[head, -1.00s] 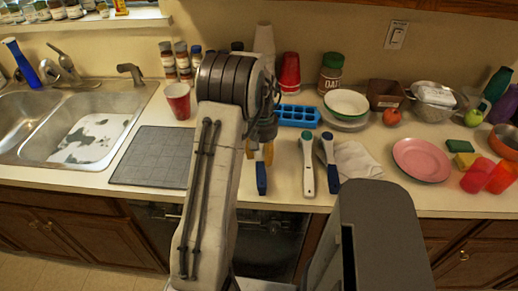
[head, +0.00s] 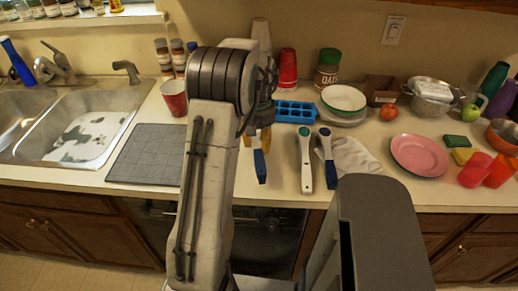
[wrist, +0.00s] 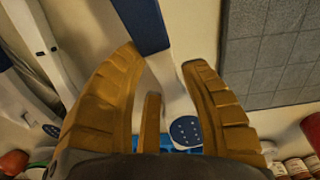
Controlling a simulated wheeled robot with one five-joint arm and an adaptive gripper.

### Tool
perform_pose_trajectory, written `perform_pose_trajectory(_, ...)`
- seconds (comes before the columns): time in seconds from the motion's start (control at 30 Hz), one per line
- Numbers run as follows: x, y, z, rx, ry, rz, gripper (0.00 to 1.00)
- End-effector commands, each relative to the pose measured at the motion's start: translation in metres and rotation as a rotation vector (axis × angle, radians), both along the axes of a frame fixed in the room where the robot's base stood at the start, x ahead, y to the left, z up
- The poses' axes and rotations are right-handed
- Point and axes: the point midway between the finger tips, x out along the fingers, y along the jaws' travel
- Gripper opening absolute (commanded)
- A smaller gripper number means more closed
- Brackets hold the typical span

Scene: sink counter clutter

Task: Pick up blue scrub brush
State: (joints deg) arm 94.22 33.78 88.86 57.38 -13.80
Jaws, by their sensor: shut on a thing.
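The blue scrub brush has a blue handle end (head: 259,166), which shows just below my gripper (head: 257,145) in the head view. In the wrist view its blue handle end (wrist: 142,25) is at the top, its pale neck runs between the orange fingers, and its blue, dotted head (wrist: 185,130) is below. My gripper (wrist: 160,58) is shut on the brush's pale neck. In the head view my arm and fingers hide most of the brush. I cannot tell how far it is above the counter.
A white brush (head: 306,165) and another blue-ended brush (head: 328,160) lie close to the right, on the counter beside a white cloth (head: 357,157). A blue ice tray (head: 295,112) is behind. A grey mat (head: 147,157) lies left; a pink plate (head: 419,155) lies right.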

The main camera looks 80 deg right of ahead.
Motion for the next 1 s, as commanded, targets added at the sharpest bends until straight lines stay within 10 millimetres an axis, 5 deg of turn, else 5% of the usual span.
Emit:
perform_pose_trajectory(0.6,-0.017,0.089,0.057,-0.003,0.0,-0.002,0.08)
perform_pose_trajectory(1.0,-0.022,0.113,0.073,-0.001,0.0,0.0,0.08)
